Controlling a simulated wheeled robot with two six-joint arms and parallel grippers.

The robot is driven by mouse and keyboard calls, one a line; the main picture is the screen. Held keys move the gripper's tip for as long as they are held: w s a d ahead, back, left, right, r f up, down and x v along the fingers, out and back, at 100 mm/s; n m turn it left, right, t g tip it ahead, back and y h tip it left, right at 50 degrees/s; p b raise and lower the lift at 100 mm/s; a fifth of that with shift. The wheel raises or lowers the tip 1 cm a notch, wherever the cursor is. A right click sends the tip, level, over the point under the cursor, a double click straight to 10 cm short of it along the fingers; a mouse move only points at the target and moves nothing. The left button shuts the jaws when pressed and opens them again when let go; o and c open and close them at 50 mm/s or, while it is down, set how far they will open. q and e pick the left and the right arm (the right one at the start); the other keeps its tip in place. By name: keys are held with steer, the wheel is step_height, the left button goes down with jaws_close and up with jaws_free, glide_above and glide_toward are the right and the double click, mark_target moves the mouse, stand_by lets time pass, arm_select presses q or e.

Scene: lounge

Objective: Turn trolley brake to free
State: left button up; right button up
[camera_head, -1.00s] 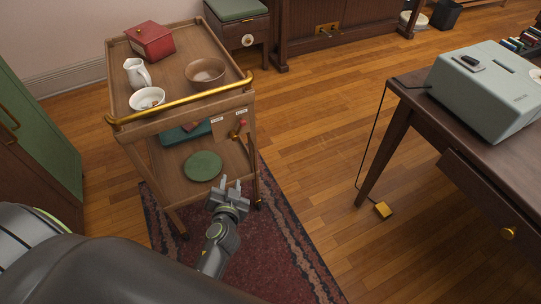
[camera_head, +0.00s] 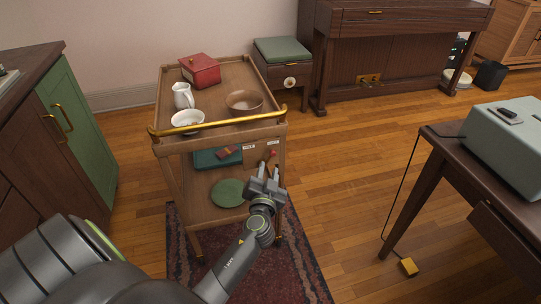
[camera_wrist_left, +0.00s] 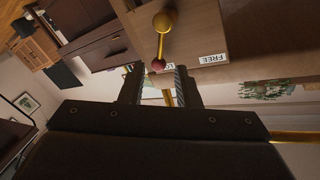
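The wooden trolley (camera_head: 215,145) has a brass rail (camera_head: 217,124) at its front top. Its brake lever (camera_head: 270,155) is a small brass arm with a red knob, near two white labels on the front right. In the left wrist view the brass lever (camera_wrist_left: 161,42) ends in the red knob (camera_wrist_left: 158,65). A label (camera_wrist_left: 213,60) reading FREE lies to its right; another label is mostly hidden behind the knob and finger. My left gripper (camera_head: 268,170) is open, its fingertips close to the knob; contact cannot be told. My right gripper is not in view.
A red box (camera_head: 201,71), white jug (camera_head: 183,96), white bowl (camera_head: 187,121) and brown bowl (camera_head: 244,101) stand on the trolley top. A green cabinet (camera_head: 82,135) is at left, a dark desk (camera_head: 470,170) at right. Floor between trolley and desk is clear.

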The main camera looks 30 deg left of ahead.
mark_target(270, 158)
arm_select(q)
steer(key=x, duration=0.7)
jaws_close()
